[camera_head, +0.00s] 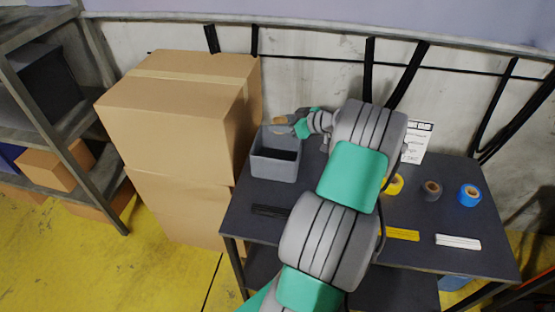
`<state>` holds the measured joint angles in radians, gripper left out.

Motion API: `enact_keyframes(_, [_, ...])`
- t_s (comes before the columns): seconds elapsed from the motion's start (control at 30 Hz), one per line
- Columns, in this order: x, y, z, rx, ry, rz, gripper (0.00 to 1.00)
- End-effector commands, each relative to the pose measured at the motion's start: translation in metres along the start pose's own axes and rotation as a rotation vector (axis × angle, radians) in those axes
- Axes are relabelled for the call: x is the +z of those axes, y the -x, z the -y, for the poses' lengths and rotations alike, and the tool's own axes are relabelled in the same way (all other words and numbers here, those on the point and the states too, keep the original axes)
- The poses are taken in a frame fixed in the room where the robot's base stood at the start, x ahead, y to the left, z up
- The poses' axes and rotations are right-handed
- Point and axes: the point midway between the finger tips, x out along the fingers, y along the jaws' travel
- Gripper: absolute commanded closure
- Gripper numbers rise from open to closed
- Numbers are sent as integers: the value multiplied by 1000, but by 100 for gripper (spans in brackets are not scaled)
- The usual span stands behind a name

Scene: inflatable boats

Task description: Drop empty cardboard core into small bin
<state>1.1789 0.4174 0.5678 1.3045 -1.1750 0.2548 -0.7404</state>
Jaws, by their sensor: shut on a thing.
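The small grey bin (273,168) stands open-topped at the back left of the dark table, beside the stacked boxes. My arm reaches across the table to it. My gripper (283,124) is small in the view, at the bin's back rim, and shut on the brown cardboard core (279,120). The core appears over or just behind the back of the bin; its exact height cannot be told. The fingertips are hard to make out. The bin's inside looks dark, and its floor is partly hidden.
Large cardboard boxes (180,110) are stacked left of the dark table (245,225). Yellow, dark and blue (469,195) tape rolls lie on its right side. A yellow strip (403,234), a white strip (457,242) and a black strip (270,210) lie nearer the front. A paper sheet (416,141) stands behind.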

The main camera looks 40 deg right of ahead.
Motion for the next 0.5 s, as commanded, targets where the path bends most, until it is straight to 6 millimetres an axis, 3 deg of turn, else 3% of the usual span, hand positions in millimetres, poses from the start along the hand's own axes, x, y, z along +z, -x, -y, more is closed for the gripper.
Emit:
enact_keyframes(0.23, [1,-1,0,1,1,0,96])
enact_keyframes(0.27, [1,-1,0,1,1,0,56])
enact_keyframes(0.5, [1,-1,0,0,1,0,37])
